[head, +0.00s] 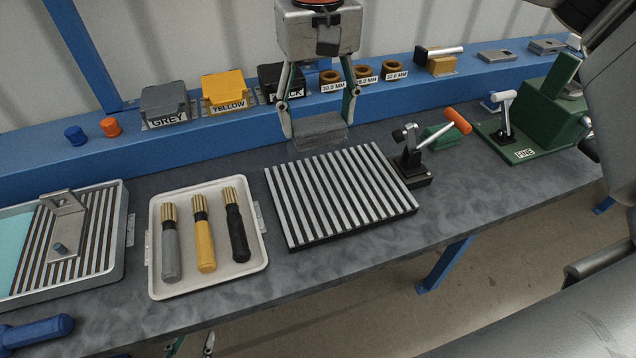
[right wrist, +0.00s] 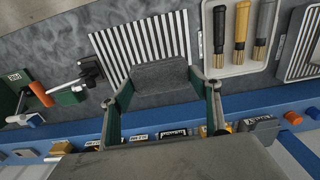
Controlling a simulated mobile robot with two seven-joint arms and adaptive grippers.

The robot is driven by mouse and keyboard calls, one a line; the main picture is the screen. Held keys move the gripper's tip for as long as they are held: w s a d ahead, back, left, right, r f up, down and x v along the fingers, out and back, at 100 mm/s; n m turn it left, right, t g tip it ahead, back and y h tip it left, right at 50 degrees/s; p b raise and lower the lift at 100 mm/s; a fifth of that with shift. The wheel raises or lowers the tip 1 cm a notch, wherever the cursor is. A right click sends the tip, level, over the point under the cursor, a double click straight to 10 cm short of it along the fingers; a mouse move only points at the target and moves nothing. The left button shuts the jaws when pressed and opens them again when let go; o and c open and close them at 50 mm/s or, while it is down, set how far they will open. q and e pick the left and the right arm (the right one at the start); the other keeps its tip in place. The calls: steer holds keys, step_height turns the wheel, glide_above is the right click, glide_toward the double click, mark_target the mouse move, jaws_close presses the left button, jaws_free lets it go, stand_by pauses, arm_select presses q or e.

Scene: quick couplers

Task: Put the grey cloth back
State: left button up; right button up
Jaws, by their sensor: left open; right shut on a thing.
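The grey cloth (head: 320,132) is a flat folded pad between the fingers of my right gripper (head: 318,122). The right gripper is shut on it, behind the striped mat, close over the bench; I cannot tell whether the cloth touches the bench. In the right wrist view the cloth (right wrist: 160,75) spans between both fingers. A grey holder labelled GREY (head: 165,103) stands on the blue ledge, left of the yellow holder (head: 224,92) and the black holder (head: 281,83). My left gripper (head: 191,346) shows only its open fingertips at the bottom edge.
The striped mat (head: 340,192) lies in front of the right gripper. A white tray (head: 155,262) holds grey, yellow and black handled tools. A clamp with an orange handle (head: 457,121) stands right of the mat. Bare bench lies between ledge and tray.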

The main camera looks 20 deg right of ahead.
mark_target(318, 122)
step_height(318, 122, down, 15)
steer(key=shift+f+b, duration=0.1)
steer(key=shift+b, duration=0.2)
stand_by(0.3)
steer(key=o, duration=0.7)
steer(key=shift+f, duration=0.15)
steer(key=o, duration=0.4)
step_height(318, 122, up, 12)
steer(key=shift+r, duration=0.2)
